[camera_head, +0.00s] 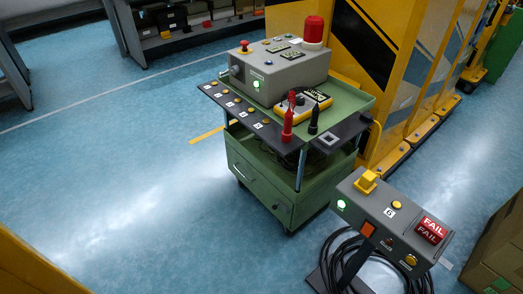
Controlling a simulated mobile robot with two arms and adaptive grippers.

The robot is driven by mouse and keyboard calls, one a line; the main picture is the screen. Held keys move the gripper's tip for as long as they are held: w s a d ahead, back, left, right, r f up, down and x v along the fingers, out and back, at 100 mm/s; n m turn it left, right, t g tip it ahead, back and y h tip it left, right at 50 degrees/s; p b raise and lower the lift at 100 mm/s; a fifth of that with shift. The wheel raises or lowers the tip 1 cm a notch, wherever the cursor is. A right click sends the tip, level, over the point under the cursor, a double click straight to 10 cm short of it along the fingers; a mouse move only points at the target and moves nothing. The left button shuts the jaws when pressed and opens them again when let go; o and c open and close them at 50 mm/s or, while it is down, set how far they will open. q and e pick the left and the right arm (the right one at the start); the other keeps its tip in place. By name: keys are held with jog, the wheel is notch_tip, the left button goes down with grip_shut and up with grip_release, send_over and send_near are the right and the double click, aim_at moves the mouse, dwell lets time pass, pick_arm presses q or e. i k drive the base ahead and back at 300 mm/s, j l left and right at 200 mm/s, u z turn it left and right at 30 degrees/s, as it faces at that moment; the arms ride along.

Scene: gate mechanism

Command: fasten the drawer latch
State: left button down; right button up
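A green wheeled cart (310,190) stands in the middle of the view. A drawer front (255,190) is on its lower body, facing the lower left. The drawer looks closed, or nearly so. A light handle (240,173) sits on the left part of this front. A small dark detail (275,207) shows towards its right; I cannot tell whether it is the latch or how it is set. Neither of my grippers is in view.
On the cart are a grey control box (278,72) with a red beacon (313,30), a yellow meter (308,102) and probes. A grey pedestal box (392,222) with coiled black cables stands at the lower right. Yellow panels (400,75) rise behind. Blue floor (120,180) is clear at left.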

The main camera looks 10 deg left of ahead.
aim_at(273, 207)
jog(key=z, duration=0.6)
jog(key=i+z, duration=0.1)
jog(key=z, duration=0.5)
jog(key=j+z, duration=0.1)
jog(key=z, duration=1.1)
jog(key=j+z, duration=0.15)
jog(key=z, duration=1.05)
jog(key=j+z, duration=0.1)
jog(key=z, duration=1.1)
jog(key=k+u, duration=0.1)
jog(key=k, duration=0.2)
jog(key=u, duration=0.45)
jog(key=k+u, duration=0.1)
jog(key=u, duration=0.85)
jog(key=j+u, duration=0.1)
jog(key=u, duration=0.4)
jog(key=j+u, duration=0.1)
jog(key=u, duration=0.35)
jog(key=j+u, duration=0.1)
jog(key=u, duration=0.85)
jog(key=k+j, duration=0.05)
jog(key=j, duration=0.05)
